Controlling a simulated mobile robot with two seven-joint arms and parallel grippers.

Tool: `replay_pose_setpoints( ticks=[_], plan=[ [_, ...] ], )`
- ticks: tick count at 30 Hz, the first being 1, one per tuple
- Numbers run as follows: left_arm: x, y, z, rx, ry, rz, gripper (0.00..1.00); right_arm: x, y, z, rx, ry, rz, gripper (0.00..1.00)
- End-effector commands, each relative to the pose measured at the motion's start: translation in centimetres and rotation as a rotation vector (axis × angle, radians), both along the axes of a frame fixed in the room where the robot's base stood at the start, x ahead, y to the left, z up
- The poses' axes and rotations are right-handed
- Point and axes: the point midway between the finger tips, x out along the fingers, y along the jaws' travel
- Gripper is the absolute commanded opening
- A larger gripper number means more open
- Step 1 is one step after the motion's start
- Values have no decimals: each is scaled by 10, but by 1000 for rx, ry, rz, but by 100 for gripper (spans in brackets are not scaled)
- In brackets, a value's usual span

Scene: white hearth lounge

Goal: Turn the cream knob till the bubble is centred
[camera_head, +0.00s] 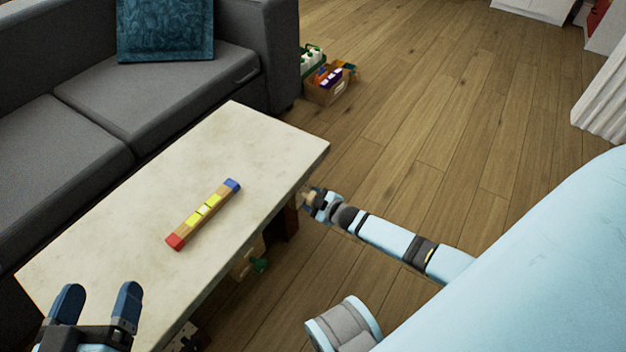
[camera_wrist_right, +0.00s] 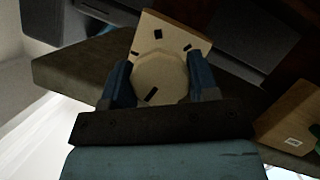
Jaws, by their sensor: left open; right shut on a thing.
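A level (camera_head: 203,214) with a red end, a blue end, wooden parts and yellow vial sections lies diagonally on the pale table (camera_head: 110,245). The bubble is too small to make out in the head view. My right gripper (camera_head: 309,199) is at the table's right edge, below the top. In the right wrist view its two blue fingers are shut on the round cream knob (camera_wrist_right: 160,76), one on each side. The knob has a dark mark near its rim and sits before a light plate (camera_wrist_right: 178,30) with dark marks. My left gripper (camera_head: 100,289) is open and empty over the table's near left end.
A grey sofa (camera_head: 165,95) with a teal cushion (camera_head: 165,28) stands behind the table. A box of colourful things (camera_head: 331,84) is on the floor beyond the far end. A green item (camera_head: 260,264) shows under the table edge. The wooden floor (camera_head: 430,120) to the right is clear.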

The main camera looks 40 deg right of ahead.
Motion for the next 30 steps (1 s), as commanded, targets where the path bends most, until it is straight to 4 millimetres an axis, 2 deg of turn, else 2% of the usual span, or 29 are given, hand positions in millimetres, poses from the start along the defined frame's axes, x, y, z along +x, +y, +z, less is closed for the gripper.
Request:
replay_pose_setpoints(
  ticks=[10,26,27,30],
  plan=[
    [1,0,-2,4,3,0,80,-1,1,-2,-134,-54,0,31],
    [2,1,2,4,-10,-1,80,-1,1,-2,-159,-62,2,31],
    [2,1,2,4,-10,-1,80,-1,1,-2,-159,-62,2,62],
    [1,0,2,4,-10,-1,80,-1,1,-2,-158,-63,1,80]
  ],
)
